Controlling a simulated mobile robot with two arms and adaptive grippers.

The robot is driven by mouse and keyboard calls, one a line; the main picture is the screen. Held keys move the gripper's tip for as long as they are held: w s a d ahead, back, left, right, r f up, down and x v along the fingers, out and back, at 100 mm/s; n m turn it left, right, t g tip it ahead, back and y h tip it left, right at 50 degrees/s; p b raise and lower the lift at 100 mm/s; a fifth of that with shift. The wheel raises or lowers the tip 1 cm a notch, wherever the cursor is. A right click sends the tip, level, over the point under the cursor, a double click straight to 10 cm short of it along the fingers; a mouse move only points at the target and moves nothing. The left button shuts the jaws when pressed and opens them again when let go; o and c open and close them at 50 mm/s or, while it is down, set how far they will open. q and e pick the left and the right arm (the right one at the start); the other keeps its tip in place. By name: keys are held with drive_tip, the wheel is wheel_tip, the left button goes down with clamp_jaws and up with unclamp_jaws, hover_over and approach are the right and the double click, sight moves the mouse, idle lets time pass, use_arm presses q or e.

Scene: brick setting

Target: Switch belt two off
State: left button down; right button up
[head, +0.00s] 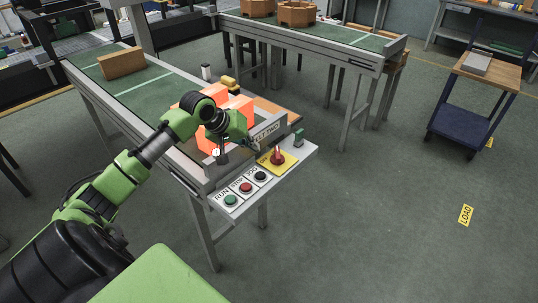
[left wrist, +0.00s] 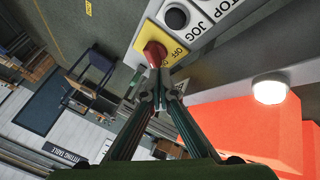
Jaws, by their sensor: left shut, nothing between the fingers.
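The control panel (head: 229,212) sticks out from the end of the belt marked "TWO" (head: 267,132). It carries a red rotary switch (head: 278,157) on a yellow plate (head: 291,164). In the left wrist view the red switch (left wrist: 154,53) is just beyond my fingertips, with "OFF" readable on the yellow plate (left wrist: 172,47). I cannot tell which mark the switch points to. My left gripper (head: 256,146) is shut and empty, close to the switch; its fingertips (left wrist: 166,88) also show in the wrist view. I cannot tell whether they touch it. My right gripper is out of view.
Green RUN (head: 231,200), red STOP (head: 246,187) and black JOG (head: 260,176) buttons line the panel. Orange-red boxes (head: 239,107) sit on the belt behind my wrist. A cardboard box (head: 121,63) lies farther up. The floor right of the panel is clear, up to a cart (head: 465,115).

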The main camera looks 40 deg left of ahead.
use_arm(q)
approach(274, 160)
drive_tip(key=x, duration=0.4)
drive_tip(key=shift+f+p, duration=0.15)
drive_tip(key=shift+p, duration=0.25)
drive_tip(key=shift+w+f, duration=0.35)
drive_tip(key=shift+f, duration=0.1)
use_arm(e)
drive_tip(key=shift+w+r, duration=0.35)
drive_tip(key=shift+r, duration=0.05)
use_arm(q)
drive_tip(key=shift+d, duration=0.1)
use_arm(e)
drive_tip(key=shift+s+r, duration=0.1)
